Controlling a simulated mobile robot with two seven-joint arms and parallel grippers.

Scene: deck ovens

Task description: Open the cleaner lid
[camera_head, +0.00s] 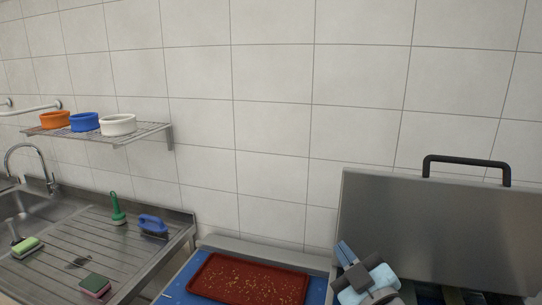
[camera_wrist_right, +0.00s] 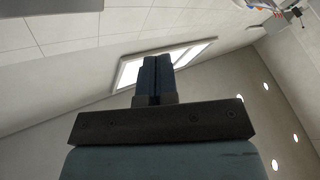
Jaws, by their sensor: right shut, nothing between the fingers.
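The cleaner lid (camera_head: 440,225) is a grey metal panel that stands raised, close to upright, at the right of the head view. Its black bar handle (camera_head: 465,161) is at the top edge. My right gripper (camera_head: 346,252) is in front of the lid's lower left corner, well below the handle. Its blue fingers are shut and empty, and they also show together in the right wrist view (camera_wrist_right: 154,78). I cannot tell whether the gripper touches the lid. My right arm hides part of the lid's lower edge. My left gripper is not in view.
A red tray (camera_head: 250,280) with crumbs lies on a blue surface (camera_head: 318,291) left of my right gripper. Further left is a steel drainboard (camera_head: 90,236) with brushes and sponges. Several bowls stand on a wire wall shelf (camera_head: 150,128). The wall behind is bare tile.

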